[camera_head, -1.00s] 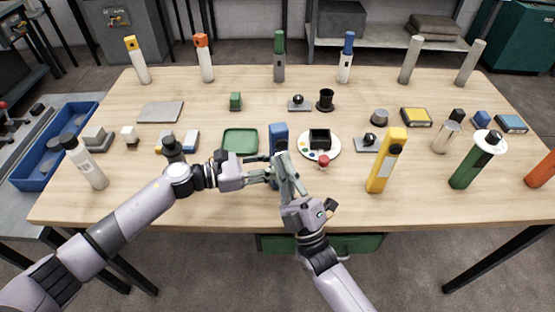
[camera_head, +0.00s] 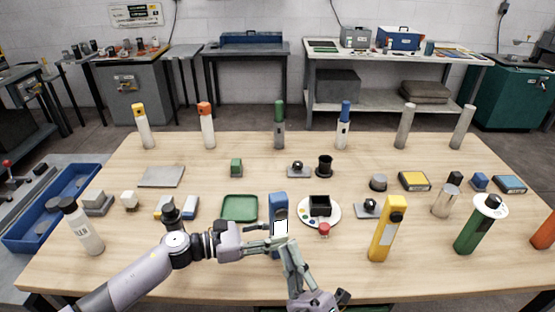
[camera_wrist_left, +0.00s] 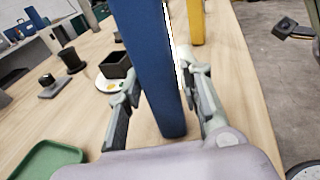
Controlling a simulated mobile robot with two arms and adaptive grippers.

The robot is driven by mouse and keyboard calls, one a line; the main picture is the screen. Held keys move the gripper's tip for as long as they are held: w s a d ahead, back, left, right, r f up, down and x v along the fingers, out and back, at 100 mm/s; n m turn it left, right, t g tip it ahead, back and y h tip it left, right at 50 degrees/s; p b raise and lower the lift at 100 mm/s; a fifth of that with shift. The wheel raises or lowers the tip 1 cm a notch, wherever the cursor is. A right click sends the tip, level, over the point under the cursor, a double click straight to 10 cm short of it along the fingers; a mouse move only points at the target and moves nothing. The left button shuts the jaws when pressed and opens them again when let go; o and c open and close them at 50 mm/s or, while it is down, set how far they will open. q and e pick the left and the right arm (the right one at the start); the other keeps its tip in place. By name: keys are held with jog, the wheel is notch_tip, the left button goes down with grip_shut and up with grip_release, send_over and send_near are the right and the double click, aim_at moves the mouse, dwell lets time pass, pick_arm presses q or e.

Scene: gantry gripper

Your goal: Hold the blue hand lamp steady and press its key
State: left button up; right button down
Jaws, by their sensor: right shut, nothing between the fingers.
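The blue hand lamp (camera_head: 278,207) stands upright at the front middle of the table. A bright white panel shows on its near face, and a bright strip shows along its edge in the left wrist view. My left gripper (camera_head: 268,243) comes in from the left, with its fingers on both sides of the lamp body (camera_wrist_left: 158,85). My right gripper (camera_head: 284,246) is shut and empty, its tips close in front of the lamp just below the white panel. Whether they touch it, I cannot tell. The lamp's key is hidden or too small to see.
A green tray (camera_head: 240,208) lies left of the lamp. A white round plate (camera_head: 331,214) with a black box and a red-topped button (camera_head: 324,229) are close on the right. A yellow lamp (camera_head: 386,230) stands further right. Several upright cylinders line the back.

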pick_arm(q)
jog(key=o, duration=0.3)
jog(key=shift+o, duration=0.2)
jog(key=v, duration=1.2)
